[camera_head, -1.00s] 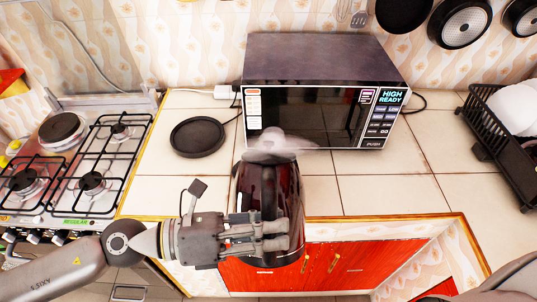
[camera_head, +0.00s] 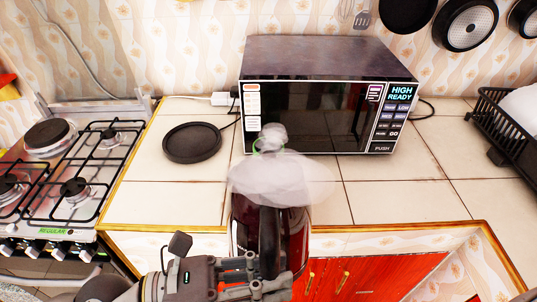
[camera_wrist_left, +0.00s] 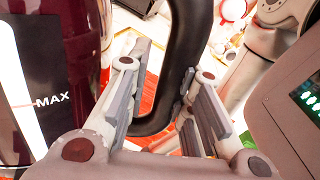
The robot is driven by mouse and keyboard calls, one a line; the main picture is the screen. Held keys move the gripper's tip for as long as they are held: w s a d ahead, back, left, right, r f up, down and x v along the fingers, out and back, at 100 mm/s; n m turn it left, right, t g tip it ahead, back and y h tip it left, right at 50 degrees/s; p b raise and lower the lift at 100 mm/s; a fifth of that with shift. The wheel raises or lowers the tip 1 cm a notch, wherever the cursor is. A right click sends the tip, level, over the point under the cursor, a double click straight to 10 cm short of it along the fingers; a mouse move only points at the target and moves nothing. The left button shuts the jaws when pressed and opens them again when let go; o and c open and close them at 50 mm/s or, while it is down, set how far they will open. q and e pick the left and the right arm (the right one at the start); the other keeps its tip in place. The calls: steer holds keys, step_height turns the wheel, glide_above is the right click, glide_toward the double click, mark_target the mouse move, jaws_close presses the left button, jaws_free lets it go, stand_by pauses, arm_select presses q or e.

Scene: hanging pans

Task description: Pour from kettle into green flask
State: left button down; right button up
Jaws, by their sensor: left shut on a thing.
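The kettle (camera_head: 298,225) is dark red and glossy with a black handle (camera_head: 269,238). It looks upright at the lower middle of the head view, in front of the counter edge. Pale steam covers its top. My left gripper (camera_head: 262,288) is shut on the kettle's handle. In the left wrist view the black handle (camera_wrist_left: 183,60) runs between my gripper's fingers (camera_wrist_left: 165,95), and the kettle's body (camera_wrist_left: 65,50) with a MAX mark is at the left. I cannot make out a green flask; only a thin green edge shows at the steam. My right gripper is not in view.
A microwave (camera_head: 315,115) stands at the back of the tiled counter (camera_head: 400,195). A black round plate (camera_head: 192,142) lies left of it. A gas stove (camera_head: 75,180) is at the left, a black dish rack (camera_head: 505,125) at the right. Pans (camera_head: 466,24) hang on the wall.

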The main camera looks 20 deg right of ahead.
arm_select(q)
steer(key=shift+s+a+f+m+b, duration=0.15)
steer(key=shift+f+m+b, duration=0.4)
steer(key=shift+f+b, duration=0.6)
steer(key=shift+s+d+f+m+b, duration=0.15)
steer(key=shift+f+m+b, duration=0.45)
steer(key=shift+b, duration=1.05)
steer(key=shift+a, duration=0.1)
